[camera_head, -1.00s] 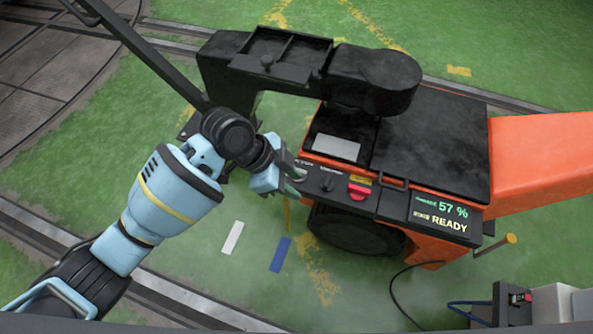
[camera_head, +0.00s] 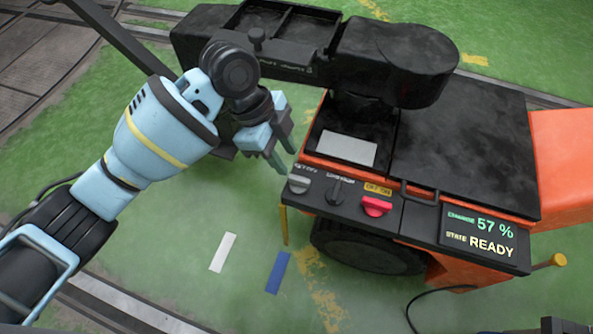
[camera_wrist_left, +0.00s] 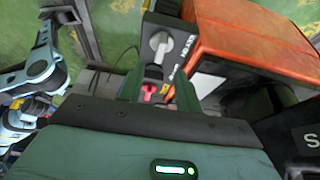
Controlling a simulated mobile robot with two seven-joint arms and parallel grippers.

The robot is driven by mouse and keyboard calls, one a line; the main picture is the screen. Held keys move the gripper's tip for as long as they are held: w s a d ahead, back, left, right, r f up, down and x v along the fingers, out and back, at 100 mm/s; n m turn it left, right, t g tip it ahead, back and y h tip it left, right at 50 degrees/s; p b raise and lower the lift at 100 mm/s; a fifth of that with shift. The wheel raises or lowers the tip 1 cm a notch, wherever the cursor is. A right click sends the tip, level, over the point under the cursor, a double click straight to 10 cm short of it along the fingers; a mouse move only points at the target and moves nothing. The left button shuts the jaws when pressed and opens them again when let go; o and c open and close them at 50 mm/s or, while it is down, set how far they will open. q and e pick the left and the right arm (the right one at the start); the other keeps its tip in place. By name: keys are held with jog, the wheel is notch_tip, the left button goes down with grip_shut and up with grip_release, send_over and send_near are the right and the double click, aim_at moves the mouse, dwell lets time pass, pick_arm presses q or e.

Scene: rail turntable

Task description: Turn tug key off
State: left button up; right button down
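The orange and black tug has a control panel (camera_head: 350,206) along its near edge. At the panel's left end is a grey knob (camera_head: 299,184), apparently the key; its label is too small to read surely. It also shows in the left wrist view (camera_wrist_left: 161,43), beyond my fingertips, with its grip pointing roughly along the panel. A black knob (camera_head: 337,191) and a red switch (camera_head: 376,206) sit to its right. My left gripper (camera_head: 284,154) is open and empty, above and left of the grey knob, apart from it. My right gripper is not in view.
The tug's display (camera_head: 478,235) reads 57 % and READY. A black overhanging arm (camera_head: 390,58) of the tug stands above the panel. A yellow post (camera_head: 284,225) is below the panel's left end. The green floor in front is mostly clear.

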aim_at(298, 178)
pick_arm(q)
jog(key=b+x, duration=0.2)
jog(key=x, duration=0.4)
jog(key=shift+f+b, duration=0.1)
jog(key=shift+b, duration=0.2)
jog(key=shift+d+f, duration=0.2)
jog(key=shift+f, duration=0.2)
jog(key=c, duration=0.6)
grip_shut()
